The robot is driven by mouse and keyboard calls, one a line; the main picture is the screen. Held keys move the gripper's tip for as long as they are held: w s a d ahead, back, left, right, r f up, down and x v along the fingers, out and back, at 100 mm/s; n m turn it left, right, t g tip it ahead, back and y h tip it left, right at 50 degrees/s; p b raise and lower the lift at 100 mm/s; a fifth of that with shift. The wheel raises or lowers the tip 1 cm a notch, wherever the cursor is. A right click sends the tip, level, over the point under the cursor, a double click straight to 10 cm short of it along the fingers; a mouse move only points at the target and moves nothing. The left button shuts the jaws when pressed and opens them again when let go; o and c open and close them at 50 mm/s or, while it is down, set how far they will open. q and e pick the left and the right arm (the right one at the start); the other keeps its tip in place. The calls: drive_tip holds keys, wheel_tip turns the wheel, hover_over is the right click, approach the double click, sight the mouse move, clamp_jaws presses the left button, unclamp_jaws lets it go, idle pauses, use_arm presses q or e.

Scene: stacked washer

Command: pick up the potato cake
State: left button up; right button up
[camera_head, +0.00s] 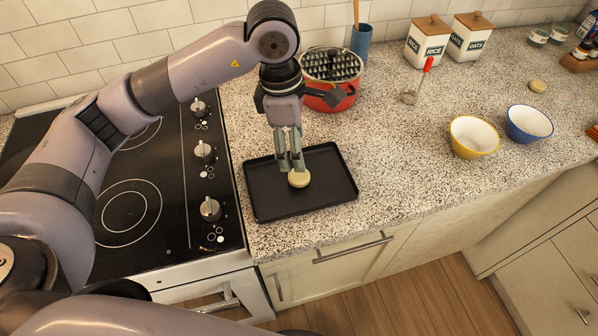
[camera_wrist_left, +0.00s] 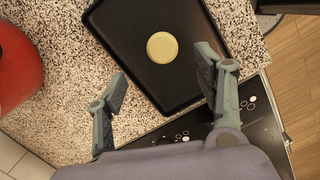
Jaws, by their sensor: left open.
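The potato cake (camera_head: 299,179) is a small round yellowish disc lying on a black tray (camera_head: 325,196) on the counter. In the left wrist view the potato cake (camera_wrist_left: 162,47) lies flat on the tray (camera_wrist_left: 115,22), beyond the fingertips. My left gripper (camera_head: 291,164) points down over the tray, close to the cake, with its fingers just behind it in the head view. In the left wrist view my left gripper (camera_wrist_left: 165,70) is open, its fingers apart with nothing between them. I cannot tell its exact height above the tray. My right gripper is not in view.
A red pot (camera_head: 335,92) stands close behind the tray. The stove (camera_head: 135,200) adjoins the counter at left. A yellow bowl (camera_head: 473,137) and a blue bowl (camera_head: 528,124) stand at right. Another round disc (camera_head: 537,86) lies farther back. The counter right of the tray is clear.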

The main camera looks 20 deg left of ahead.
sight(299, 174)
use_arm(q)
wheel_tip(299, 174, down, 3)
drive_tip(key=shift+d+r, duration=0.1)
drive_tip(key=shift+d, duration=0.05)
wheel_tip(299, 174, down, 4)
drive_tip(key=shift+s+d+f+p, duration=0.1)
drive_tip(key=shift+d+p, duration=0.05)
drive_tip(key=shift+p, duration=1.05)
drive_tip(key=shift+f, duration=0.6)
drive_tip(key=shift+d, duration=0.1)
drive_tip(key=shift+c, duration=0.5)
drive_tip(key=c, duration=1.1)
drive_tip(key=shift+r, duration=0.15)
